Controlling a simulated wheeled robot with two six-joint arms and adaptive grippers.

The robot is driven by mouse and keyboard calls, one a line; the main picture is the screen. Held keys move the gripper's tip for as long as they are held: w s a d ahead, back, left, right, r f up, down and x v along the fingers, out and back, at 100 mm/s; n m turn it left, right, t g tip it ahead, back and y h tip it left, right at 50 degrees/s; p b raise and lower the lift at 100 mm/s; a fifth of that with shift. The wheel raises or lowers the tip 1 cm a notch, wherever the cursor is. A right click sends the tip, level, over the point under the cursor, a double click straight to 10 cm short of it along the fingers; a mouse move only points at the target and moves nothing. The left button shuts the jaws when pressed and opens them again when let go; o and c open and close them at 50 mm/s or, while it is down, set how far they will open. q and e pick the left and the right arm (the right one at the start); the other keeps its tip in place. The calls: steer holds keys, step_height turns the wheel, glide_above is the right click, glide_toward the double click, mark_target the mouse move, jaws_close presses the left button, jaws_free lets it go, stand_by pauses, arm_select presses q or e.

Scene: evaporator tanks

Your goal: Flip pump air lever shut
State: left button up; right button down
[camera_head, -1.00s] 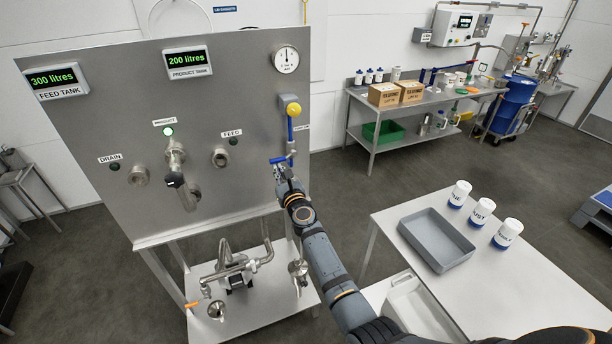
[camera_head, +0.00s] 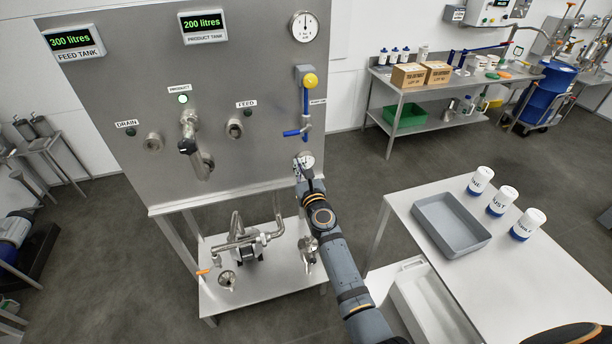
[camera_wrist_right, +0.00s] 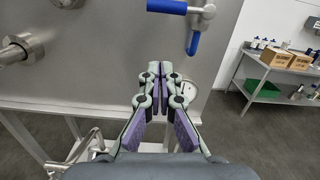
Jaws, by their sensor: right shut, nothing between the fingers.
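The pump air lever (camera_head: 292,133) is a blue handle on the right side of the steel panel, below a yellow knob (camera_head: 310,80) and a blue vertical line. It points left, about level. In the right wrist view its blue handle (camera_wrist_right: 167,6) shows at the top edge, with a blue piece (camera_wrist_right: 193,43) hanging down beside it. My right gripper (camera_head: 303,161) is just below the lever, apart from it. In the wrist view the right gripper (camera_wrist_right: 163,72) has its fingers together and nothing between them. My left gripper is not in view.
The steel panel (camera_head: 120,90) carries drain, product and feed ports; the product valve (camera_head: 187,146) sticks out. A pump (camera_head: 245,245) stands on a low shelf below. A table with a grey tray (camera_head: 450,225) and white bottles is at right. Floor is open behind.

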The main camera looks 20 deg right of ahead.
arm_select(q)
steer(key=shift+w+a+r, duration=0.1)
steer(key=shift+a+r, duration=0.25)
arm_select(e)
steer(key=s, duration=0.4)
steer(key=shift+s+f, duration=0.1)
steer(key=shift+s, duration=0.3)
steer(key=shift+a, duration=0.15)
